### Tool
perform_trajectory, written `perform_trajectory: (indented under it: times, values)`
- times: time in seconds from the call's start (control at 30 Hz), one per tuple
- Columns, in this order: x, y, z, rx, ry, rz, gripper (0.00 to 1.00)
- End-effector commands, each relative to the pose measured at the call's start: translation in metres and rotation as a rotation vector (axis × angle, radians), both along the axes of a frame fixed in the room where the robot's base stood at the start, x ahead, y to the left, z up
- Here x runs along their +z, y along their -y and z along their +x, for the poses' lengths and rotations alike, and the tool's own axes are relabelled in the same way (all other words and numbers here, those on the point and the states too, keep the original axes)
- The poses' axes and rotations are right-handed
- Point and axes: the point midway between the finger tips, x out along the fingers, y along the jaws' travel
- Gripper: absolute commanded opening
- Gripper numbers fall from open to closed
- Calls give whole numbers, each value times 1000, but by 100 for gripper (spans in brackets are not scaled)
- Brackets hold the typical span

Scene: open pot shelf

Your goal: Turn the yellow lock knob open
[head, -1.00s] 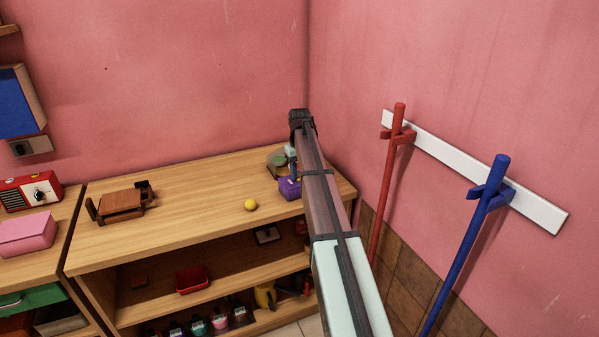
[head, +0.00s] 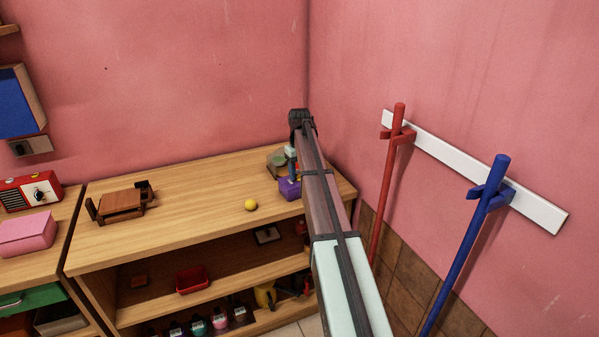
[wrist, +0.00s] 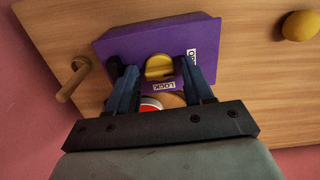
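The yellow lock knob (wrist: 159,67) is on a face of the purple box (wrist: 120,50), with a "LOCK" label (wrist: 165,86) and a partly hidden second label (wrist: 191,57) beside it. The purple box also shows in the head view (head: 289,189), at the right end of the shelf top. My gripper (wrist: 157,72) is open, with one dark blue finger on each side of the knob. A gap shows between the fingers and the knob. In the head view my arm hides most of the gripper, and the knob cannot be made out.
A wooden peg (wrist: 72,80) stands close to the box. A red and white round thing (wrist: 150,104) is partly hidden behind my gripper. The middle of the shelf top is clear.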

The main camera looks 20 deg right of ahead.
Motion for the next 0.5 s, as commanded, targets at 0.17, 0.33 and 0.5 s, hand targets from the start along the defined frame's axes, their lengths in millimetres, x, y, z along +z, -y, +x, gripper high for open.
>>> perform_trajectory:
  times: [0.17,0.33,0.5]
  values:
    - [0,0,0,0,0,0,62]
    - [0,0,0,-1,0,0,62]
    - [11,0,1,-1,0,0,62]
